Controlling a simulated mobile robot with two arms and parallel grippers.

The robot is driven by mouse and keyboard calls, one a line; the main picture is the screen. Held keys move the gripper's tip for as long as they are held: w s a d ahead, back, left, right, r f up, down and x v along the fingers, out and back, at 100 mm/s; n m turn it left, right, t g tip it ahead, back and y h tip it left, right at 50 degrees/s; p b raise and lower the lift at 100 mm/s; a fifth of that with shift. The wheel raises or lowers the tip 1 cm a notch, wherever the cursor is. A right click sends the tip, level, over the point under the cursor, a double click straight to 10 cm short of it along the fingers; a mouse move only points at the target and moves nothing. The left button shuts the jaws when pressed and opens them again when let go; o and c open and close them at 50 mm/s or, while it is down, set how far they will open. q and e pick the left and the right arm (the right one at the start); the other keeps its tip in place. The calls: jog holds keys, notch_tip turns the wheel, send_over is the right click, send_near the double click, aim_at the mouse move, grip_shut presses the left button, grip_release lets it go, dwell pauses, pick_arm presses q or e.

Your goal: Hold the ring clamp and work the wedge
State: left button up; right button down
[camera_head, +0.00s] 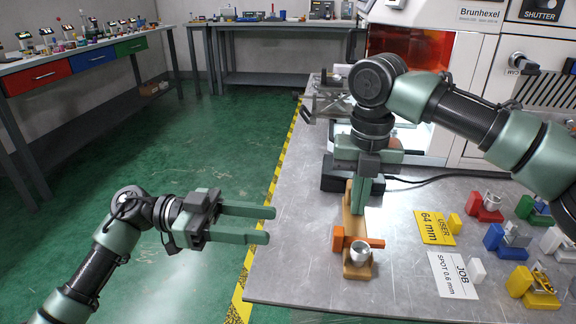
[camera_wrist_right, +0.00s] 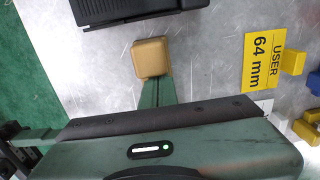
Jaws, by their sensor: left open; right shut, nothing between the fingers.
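The ring clamp is a tan wooden bar (camera_head: 350,226) on the grey bench, with an orange crosspiece (camera_head: 376,243) near its front end. I cannot tell which part is the wedge. A silver ring (camera_head: 360,252) sits at the front end. A tan end block (camera_wrist_right: 151,57) shows in the right wrist view. My right gripper (camera_head: 357,211) is shut and empty, fingers pointing down over the bar, hiding part of it; I cannot tell if it touches. My left gripper (camera_head: 268,225) is open and empty, left of the clamp, beyond the bench edge.
Several coloured holders, such as a red one (camera_head: 484,213), stand further right. A dark-based device (camera_head: 345,180) and the machine (camera_head: 440,60) are behind.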

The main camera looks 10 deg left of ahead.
jog(key=shift+w+r+p, duration=0.1)
jog(key=shift+r+p, duration=0.5)
jog(key=shift+p, duration=0.85)
jog(key=shift+r+p, duration=0.8)
jog(key=shift+p, duration=0.25)
notch_tip(320, 180, up, 4)
jog(key=p, duration=0.6)
jog(key=shift+f, duration=0.15)
